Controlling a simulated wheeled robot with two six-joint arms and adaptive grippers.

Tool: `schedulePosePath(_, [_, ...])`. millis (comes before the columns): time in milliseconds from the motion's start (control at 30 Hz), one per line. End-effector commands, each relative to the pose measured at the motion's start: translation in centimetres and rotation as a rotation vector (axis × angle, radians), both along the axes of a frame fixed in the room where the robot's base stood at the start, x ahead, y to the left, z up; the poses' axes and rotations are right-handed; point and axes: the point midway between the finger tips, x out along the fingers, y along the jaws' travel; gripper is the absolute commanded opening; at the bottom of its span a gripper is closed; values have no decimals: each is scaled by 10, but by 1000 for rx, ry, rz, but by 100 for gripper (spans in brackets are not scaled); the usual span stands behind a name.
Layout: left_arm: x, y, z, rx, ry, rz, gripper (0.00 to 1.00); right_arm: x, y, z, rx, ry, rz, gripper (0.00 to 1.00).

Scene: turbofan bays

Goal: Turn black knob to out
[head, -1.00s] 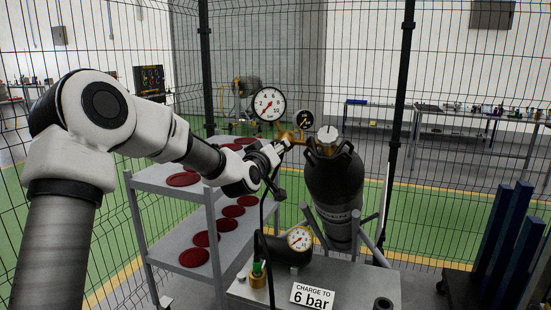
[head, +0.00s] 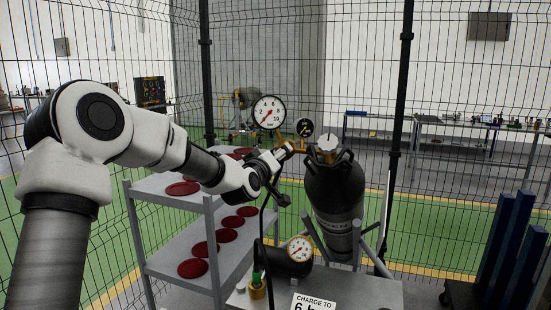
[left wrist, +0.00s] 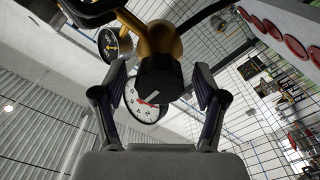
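The black knob (left wrist: 160,78) sits on a brass fitting (left wrist: 152,40) in the left wrist view, with a pale line across its face. My left gripper (left wrist: 160,90) is open, with one finger on each side of the knob. Gaps show between the fingers and the knob in that view. In the head view my left gripper (head: 281,156) is at the brass fitting beside the black cylinder (head: 334,196), and the knob is hard to make out there. A large white bar gauge (head: 269,112) stands above the fitting. My right gripper is not in view.
A small dark gauge (head: 304,127) sits right of the large one. A lower gauge (head: 299,249) and a sign reading "CHARGE TO" (head: 314,301) are at the front of the grey cart (head: 372,292). A shelf (head: 165,226) with red discs stands left. Wire fencing surrounds the area.

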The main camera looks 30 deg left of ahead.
Motion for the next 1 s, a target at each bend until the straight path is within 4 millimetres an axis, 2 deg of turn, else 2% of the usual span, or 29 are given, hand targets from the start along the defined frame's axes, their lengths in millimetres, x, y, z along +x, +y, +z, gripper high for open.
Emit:
schedulePosePath(167, [-2, 0, 0, 0, 0, 0, 72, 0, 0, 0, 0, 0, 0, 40])
schedulePosePath(267, [-12, -3, 1, -2, 0, 0, 72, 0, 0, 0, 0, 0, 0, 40])
schedulePosePath(367, [-31, -8, 0, -4, 1, -1, 72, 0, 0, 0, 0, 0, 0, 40])
schedulePosePath(600, [-91, -22, 0, -4, 0, -2, 72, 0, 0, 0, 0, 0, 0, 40])
schedulePosePath(700, [-107, -26, 0, -4, 0, -1, 72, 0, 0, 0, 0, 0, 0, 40])
schedulePosePath(800, [-115, -28, 0, -1, 0, 0, 72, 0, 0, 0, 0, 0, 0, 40])
schedulePosePath(1000, [-117, -28, 0, 0, 0, 0, 72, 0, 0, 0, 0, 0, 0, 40])
